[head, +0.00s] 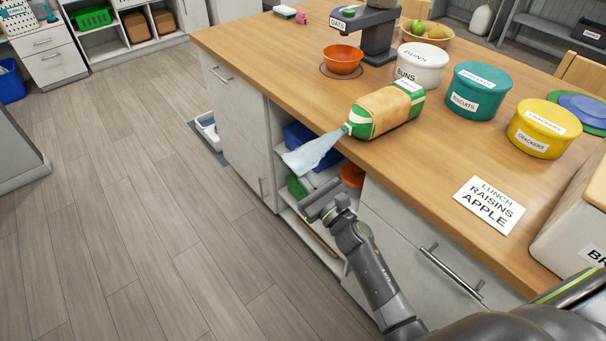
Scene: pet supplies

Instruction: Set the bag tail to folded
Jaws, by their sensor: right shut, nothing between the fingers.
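A bread bag (386,110) with a tan and green wrapper lies on its side on the wooden counter, near the front edge. Its pale bluish tail (312,154) is gathered at the neck, then fans out past the counter edge and hangs over the open shelves. The tail looks spread out, not folded. My right gripper (312,192) is shut and empty, just below the tail and in front of the shelves. I cannot tell whether it touches the tail. My left gripper is not in view.
The counter (290,75) holds an orange bowl (343,59), a scale, a white buns tin (421,65), a teal biscuits tin (478,91), a yellow crackers tin (543,128) and a lunch note (489,204). A drawer handle (452,272) sticks out below. Floor at left is clear.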

